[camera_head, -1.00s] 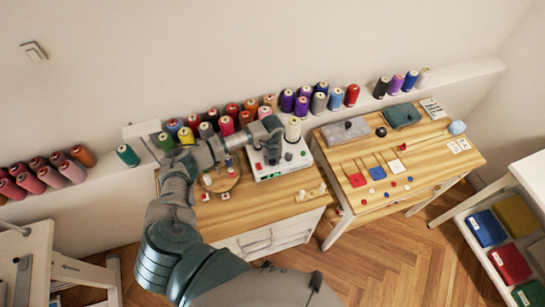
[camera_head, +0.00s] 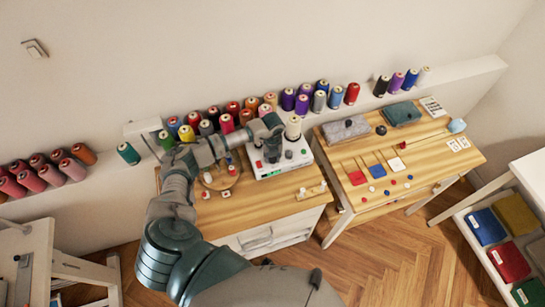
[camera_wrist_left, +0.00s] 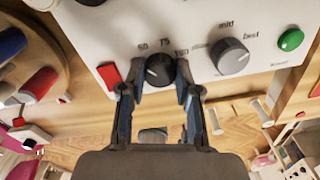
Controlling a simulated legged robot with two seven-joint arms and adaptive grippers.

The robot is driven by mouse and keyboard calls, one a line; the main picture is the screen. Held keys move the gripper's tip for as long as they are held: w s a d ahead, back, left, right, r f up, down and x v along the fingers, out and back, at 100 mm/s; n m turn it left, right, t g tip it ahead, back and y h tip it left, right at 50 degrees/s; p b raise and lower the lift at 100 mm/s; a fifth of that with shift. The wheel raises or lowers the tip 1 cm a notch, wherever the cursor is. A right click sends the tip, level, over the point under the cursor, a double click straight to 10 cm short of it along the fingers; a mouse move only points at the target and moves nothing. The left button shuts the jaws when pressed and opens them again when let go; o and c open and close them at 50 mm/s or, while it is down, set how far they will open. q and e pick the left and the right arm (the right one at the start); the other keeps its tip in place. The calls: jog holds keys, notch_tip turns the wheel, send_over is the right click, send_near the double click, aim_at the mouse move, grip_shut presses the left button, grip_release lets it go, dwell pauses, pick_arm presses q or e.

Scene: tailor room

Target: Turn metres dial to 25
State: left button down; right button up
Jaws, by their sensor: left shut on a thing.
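The white control box (camera_head: 295,160) stands on the wooden cabinet top. In the left wrist view its panel (camera_wrist_left: 190,25) carries a black dial (camera_wrist_left: 160,69), with the printed marks 50, 75 and 100 readable around it. The metres label and 25 are not visible. My left gripper (camera_wrist_left: 159,75) is shut on the black dial, one finger on each side. It reaches the box from above in the head view (camera_head: 271,152). The dial's exact pointer setting is hard to read. My right gripper is not in view.
Beside the black dial are a red switch (camera_wrist_left: 109,75), a grey dial (camera_wrist_left: 229,57) marked mid and best, and a green button (camera_wrist_left: 291,40). A round wooden thread stand (camera_head: 222,178) is left of the box. Thread cones line the wall ledge behind.

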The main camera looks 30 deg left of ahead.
aim_at(272, 158)
pick_arm(q)
jog(key=shift+s+f, duration=0.3)
jog(key=c, duration=0.8)
grip_release()
jog(key=shift+w, duration=0.1)
jog(key=shift+w+r, duration=0.1)
jog(key=shift+r, duration=0.25)
notch_tip(272, 158, up, 11)
jog(key=shift+r, duration=0.15)
jog(key=shift+w+a, duration=0.1)
jog(key=shift+w, duration=0.05)
